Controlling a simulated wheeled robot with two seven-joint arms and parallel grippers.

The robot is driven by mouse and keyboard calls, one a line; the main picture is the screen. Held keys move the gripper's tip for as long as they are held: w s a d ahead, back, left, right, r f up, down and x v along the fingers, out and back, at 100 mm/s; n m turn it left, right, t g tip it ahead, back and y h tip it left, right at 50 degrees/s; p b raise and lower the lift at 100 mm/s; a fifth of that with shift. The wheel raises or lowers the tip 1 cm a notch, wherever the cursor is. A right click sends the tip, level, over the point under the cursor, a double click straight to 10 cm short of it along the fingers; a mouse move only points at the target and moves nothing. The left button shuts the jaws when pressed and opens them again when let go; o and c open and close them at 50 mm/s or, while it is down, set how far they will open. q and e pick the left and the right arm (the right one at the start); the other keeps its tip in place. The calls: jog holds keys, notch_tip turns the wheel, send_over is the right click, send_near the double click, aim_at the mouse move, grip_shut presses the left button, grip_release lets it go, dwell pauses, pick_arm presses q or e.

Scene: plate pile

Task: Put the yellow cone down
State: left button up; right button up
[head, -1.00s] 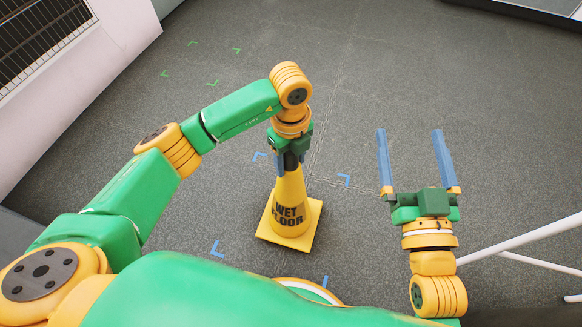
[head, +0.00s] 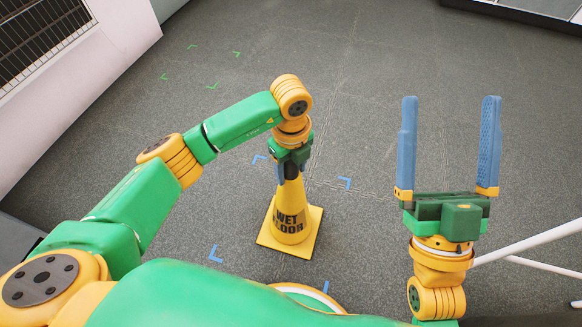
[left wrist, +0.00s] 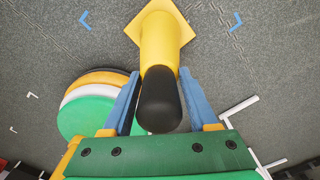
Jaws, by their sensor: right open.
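The yellow cone (head: 291,203), marked with black "WET FLOOR" lettering, is upright on a square yellow base (head: 266,238). Its base lies within the blue corner marks on the floor; I cannot tell whether a small gap remains under it. My left gripper (head: 291,172) points down over the cone, with its blue fingers on either side of the upper part. My right gripper (head: 448,145) is open and empty, right of the cone.
Blue corner marks (head: 345,183) surround the cone. Green corner marks (head: 212,86) lie farther back left on bare grey floor. A white wall unit with a dark grille (head: 40,35) stands at the left. White bars (head: 530,240) are at the lower right.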

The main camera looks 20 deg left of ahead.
pick_arm(q)
jog(key=o, duration=0.4)
jog(key=shift+c, duration=0.2)
jog(key=shift+r, duration=0.1)
